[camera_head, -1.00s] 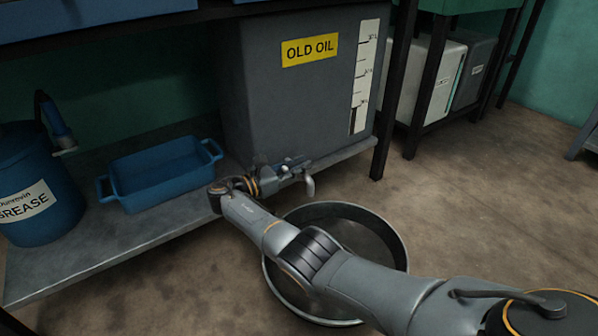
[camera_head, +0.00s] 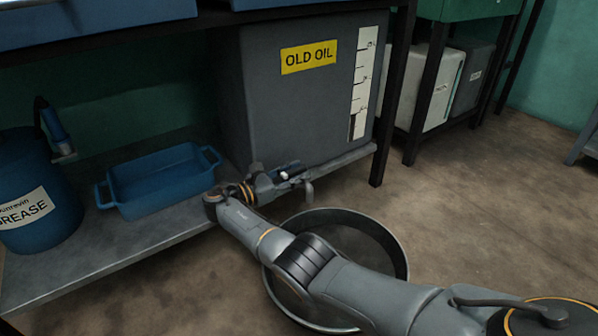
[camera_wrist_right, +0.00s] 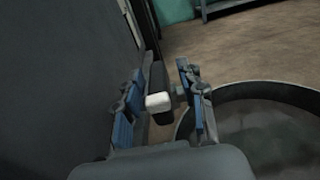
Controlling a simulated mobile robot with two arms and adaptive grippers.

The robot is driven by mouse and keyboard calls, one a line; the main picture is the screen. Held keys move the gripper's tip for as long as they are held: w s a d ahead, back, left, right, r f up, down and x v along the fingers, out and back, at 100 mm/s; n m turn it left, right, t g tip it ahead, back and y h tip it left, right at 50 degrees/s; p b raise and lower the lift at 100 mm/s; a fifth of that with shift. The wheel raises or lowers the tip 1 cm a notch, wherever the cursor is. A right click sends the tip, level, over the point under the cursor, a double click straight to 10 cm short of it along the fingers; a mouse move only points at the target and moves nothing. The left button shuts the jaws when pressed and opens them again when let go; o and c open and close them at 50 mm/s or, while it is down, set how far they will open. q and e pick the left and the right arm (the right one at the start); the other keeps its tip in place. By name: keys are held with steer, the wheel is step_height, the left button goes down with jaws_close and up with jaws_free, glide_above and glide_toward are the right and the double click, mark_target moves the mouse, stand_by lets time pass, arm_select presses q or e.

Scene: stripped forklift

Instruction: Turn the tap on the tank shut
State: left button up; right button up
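The grey tank (camera_head: 290,110) with a yellow OLD OIL label stands on the lower shelf. Its tap (camera_head: 308,188) sticks out low on the front, with the spout pointing down; my gripper partly hides it. My right gripper (camera_head: 283,177) is at the tap. In the right wrist view the two blue-padded fingers of this gripper (camera_wrist_right: 160,103) stand apart, one on each side of the pale end of the tap handle (camera_wrist_right: 158,102), with gaps visible. My left gripper is not in view.
A round dark pan (camera_head: 385,240) stands on the floor below the tap, partly behind my arm. A blue tray (camera_head: 160,182) and a blue grease can (camera_head: 35,190) are on the shelf to the left. A dark table leg (camera_head: 392,110) stands right of the tank.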

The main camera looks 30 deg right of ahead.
mark_target(282, 179)
steer(key=a, duration=0.6)
steer(key=shift+s+a, duration=0.2)
stand_by(0.4)
